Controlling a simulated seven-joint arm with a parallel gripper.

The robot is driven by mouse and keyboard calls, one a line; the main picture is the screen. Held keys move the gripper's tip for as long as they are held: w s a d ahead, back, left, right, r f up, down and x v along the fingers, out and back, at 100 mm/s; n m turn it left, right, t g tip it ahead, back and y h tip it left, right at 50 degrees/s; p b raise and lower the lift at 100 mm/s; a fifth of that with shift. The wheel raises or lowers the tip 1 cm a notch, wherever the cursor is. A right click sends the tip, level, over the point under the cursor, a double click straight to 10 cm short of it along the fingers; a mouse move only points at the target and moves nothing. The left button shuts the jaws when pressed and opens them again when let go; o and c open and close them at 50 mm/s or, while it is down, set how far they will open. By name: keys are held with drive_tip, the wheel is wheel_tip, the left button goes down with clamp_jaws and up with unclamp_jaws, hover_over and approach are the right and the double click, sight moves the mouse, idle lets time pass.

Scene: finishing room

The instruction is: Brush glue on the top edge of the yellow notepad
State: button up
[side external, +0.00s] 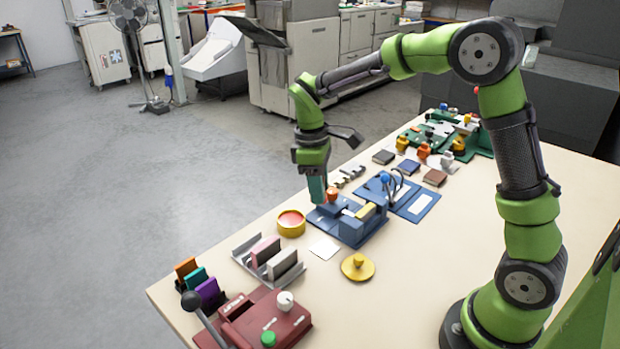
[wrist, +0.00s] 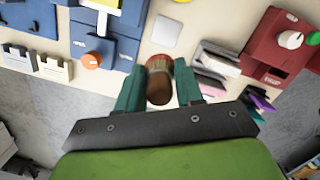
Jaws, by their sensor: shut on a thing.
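A small yellow block (side external: 366,212), which looks like the yellow notepad, sits in the blue clamp fixture (side external: 349,230) on the table. Part of its yellow shows at the top edge of the wrist view (wrist: 97,4). A yellow-rimmed round pot (side external: 291,229) with red inside stands left of the fixture. My gripper (side external: 317,194) is above the table near the pot and fixture. In the wrist view its teal fingers are shut on a brown-handled brush (wrist: 158,88).
A white card (side external: 324,247) and a yellow knobbed disc (side external: 358,266) lie in front of the fixture. A grey rack (side external: 268,262) and a red lever machine (side external: 268,318) stand at the near left. More fixtures stand farther back. The table's right side is clear.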

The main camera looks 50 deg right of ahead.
drive_tip(key=s+r+m, duration=0.4)
drive_tip(key=r+m, duration=0.1)
drive_tip(key=m, duration=0.1)
hover_over(375, 204)
drive_tip(key=shift+y, duration=0.3)
drive_tip(key=shift+w+d+f, duration=0.1)
drive_tip(key=shift+d+f, duration=0.05)
drive_tip(key=shift+f, duration=1.65)
drive_tip(key=shift+w+d+f, duration=0.1)
drive_tip(key=shift+f, duration=1.7)
drive_tip(key=shift+w+d+f, duration=0.1)
drive_tip(key=shift+d+f, duration=0.05)
drive_tip(key=shift+f, duration=1.65)
drive_tip(key=shift+a+f+n, duration=0.3)
drive_tip(key=shift+a+f, duration=0.1)
drive_tip(key=shift+f, duration=0.2)
drive_tip(key=shift+a, duration=3.75)
drive_tip(key=shift+d, duration=4.05)
drive_tip(key=shift+d+r, duration=0.1)
drive_tip(key=shift+d, duration=0.05)
wheel_tip(375, 204, up, 8)
